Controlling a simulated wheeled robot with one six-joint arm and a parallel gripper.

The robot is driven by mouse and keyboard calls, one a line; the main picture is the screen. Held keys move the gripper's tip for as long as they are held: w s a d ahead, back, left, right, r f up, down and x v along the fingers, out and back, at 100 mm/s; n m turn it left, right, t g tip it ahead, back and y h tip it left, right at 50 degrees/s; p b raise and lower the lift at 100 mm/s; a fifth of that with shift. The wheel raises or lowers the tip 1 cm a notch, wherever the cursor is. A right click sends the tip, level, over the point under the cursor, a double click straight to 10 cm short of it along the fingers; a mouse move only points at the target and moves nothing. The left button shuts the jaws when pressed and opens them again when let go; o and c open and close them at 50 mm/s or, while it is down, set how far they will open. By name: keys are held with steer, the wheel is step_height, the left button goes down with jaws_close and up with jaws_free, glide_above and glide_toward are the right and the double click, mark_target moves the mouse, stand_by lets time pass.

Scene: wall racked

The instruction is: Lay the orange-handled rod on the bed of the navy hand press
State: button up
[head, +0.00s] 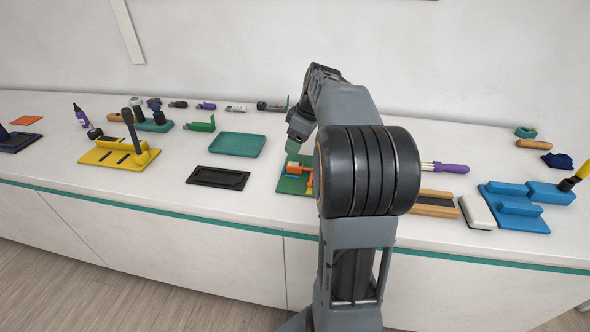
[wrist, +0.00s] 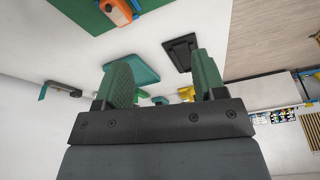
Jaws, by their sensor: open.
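My gripper (head: 294,146) hangs above the counter near a green board (head: 290,186), partly behind my arm. In the wrist view its two green fingers (wrist: 160,70) stand wide apart with nothing between them. Orange parts (head: 309,181) show on the green board; an orange piece (wrist: 118,12) also shows at the top edge of the wrist view. I cannot tell whether any of these is the orange-handled rod. A navy device (head: 16,142), likely the hand press, is cut off at the far left edge, and its bed is only partly seen.
A black tray (head: 218,185) and a teal tray (head: 237,145) lie left of my gripper. A yellow press (head: 105,157) with a dark upright lever stands further left. A purple-handled tool (head: 450,168) and a blue fixture (head: 515,222) lie right. The counter's front strip is mostly clear.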

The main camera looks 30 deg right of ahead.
steer(key=n, duration=0.2)
glide_toward(301, 165)
steer(key=f, duration=0.2)
steer(key=f+y, duration=0.1)
steer(key=shift+w+n, duration=0.3)
steer(key=shift+p+x, duration=0.5)
steer(key=shift+x, duration=2.65)
steer(key=shift+c, duration=0.5)
steer(key=shift+r, duration=0.1)
steer(key=c, duration=0.9)
steer(key=shift+c, duration=0.2)
steer(key=shift+r, duration=0.1)
